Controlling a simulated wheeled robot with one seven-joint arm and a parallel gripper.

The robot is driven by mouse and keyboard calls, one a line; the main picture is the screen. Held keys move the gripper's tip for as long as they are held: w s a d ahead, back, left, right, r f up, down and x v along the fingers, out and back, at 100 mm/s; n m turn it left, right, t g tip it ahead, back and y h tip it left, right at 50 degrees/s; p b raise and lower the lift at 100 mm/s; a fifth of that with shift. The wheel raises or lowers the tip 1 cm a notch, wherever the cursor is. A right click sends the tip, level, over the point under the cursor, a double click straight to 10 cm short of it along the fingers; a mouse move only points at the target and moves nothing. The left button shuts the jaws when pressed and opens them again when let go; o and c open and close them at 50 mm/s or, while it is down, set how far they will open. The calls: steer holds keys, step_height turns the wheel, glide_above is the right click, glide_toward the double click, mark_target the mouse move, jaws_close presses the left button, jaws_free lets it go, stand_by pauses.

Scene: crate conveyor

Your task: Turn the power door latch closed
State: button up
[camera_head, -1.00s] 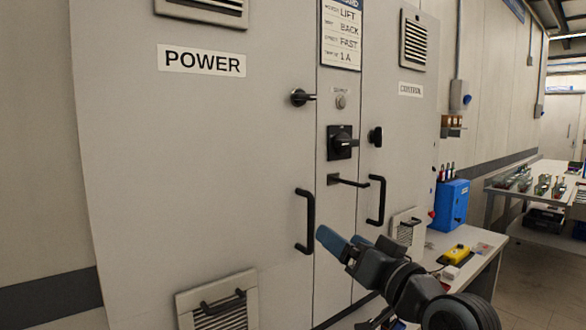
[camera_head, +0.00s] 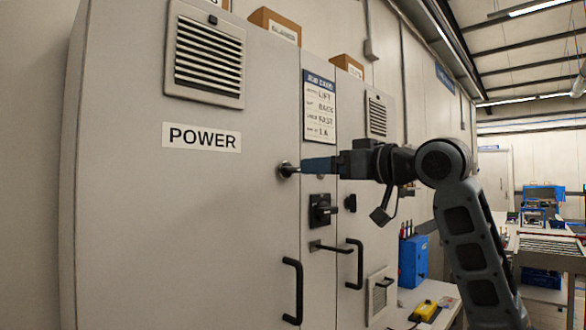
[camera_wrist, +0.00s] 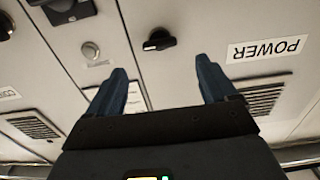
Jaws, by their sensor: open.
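The power door latch (camera_head: 285,170) is a small black turn handle on a round hub, on the grey door below the POWER sign (camera_head: 202,136). In the upside-down wrist view, the latch (camera_wrist: 160,39) shows with its lever lying roughly crosswise to the door seam, its tip towards the seam. My gripper (camera_head: 306,166) points at the latch from the right in the head view and partly hides its lever there. Its blue fingers are open. In the wrist view the latch appears just beyond the gap between the fingertips (camera_wrist: 161,65); contact cannot be told.
A black rotary switch (camera_head: 322,211) sits below on the centre panel, with a small black knob (camera_head: 350,203) to its right. Black door handles (camera_head: 298,292) (camera_head: 359,264) stick out lower down. A blue box (camera_head: 412,262) and yellow item (camera_head: 425,310) stand on the right-hand bench.

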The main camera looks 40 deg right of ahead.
mark_target(295, 169)
steer(key=w+p, duration=0.1)
steer(key=w, duration=0.6)
steer(key=shift+w+a, duration=0.1)
steer(key=shift+w, duration=0.2)
steer(key=c, duration=1.1)
steer(key=shift+o, duration=0.2)
